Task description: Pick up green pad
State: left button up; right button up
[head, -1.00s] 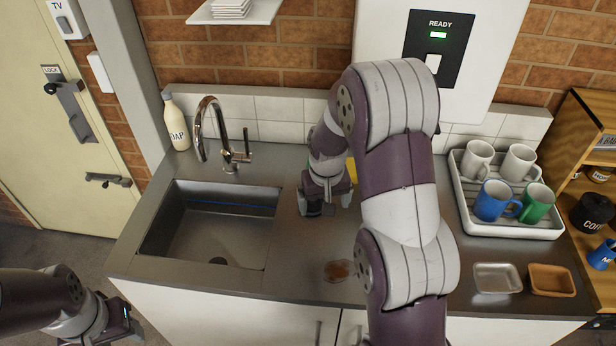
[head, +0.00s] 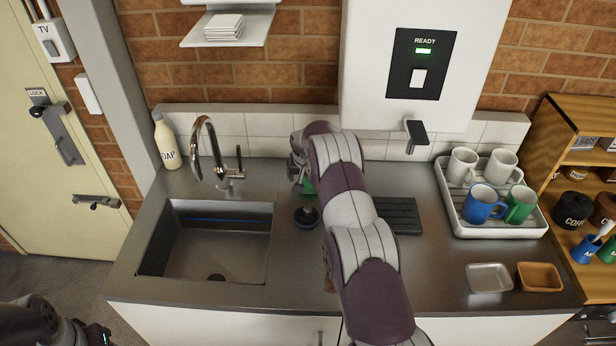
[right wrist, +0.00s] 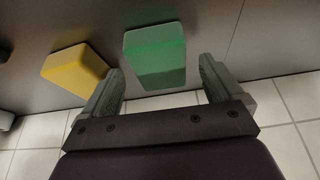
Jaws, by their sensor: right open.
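The green pad (right wrist: 155,55) lies on the grey counter, upper middle of the right wrist view, in front of my right gripper (right wrist: 160,76). That gripper is open, its two fingers at either side of the pad's near end; I cannot tell whether they touch it. In the head view a sliver of the green pad (head: 308,186) shows beside my right gripper (head: 297,172), near the back wall; my arm hides the rest. A yellow pad (right wrist: 75,67) lies to the left, outside the left finger. My left gripper (head: 98,338) is at the bottom left edge, mostly cut off.
A round dark plug (head: 306,217) stands near the sink (head: 220,240). The tap (head: 215,150) rises behind the sink. A black drip grille (head: 404,215) lies under the spout (head: 416,134). A mug rack (head: 490,222) and two small trays, silver (head: 489,278) and brown (head: 546,277), are right.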

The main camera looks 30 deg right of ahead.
jog(key=shift+w+d+f, duration=0.15)
jog(key=shift+d+f, duration=0.05)
jog(key=shift+f, duration=0.3)
jog(key=shift+w+f, duration=0.2)
jog(key=shift+f, duration=0.05)
jog(key=shift+s+r, duration=0.1)
jog(key=c, duration=1)
jog(key=shift+c, duration=0.2)
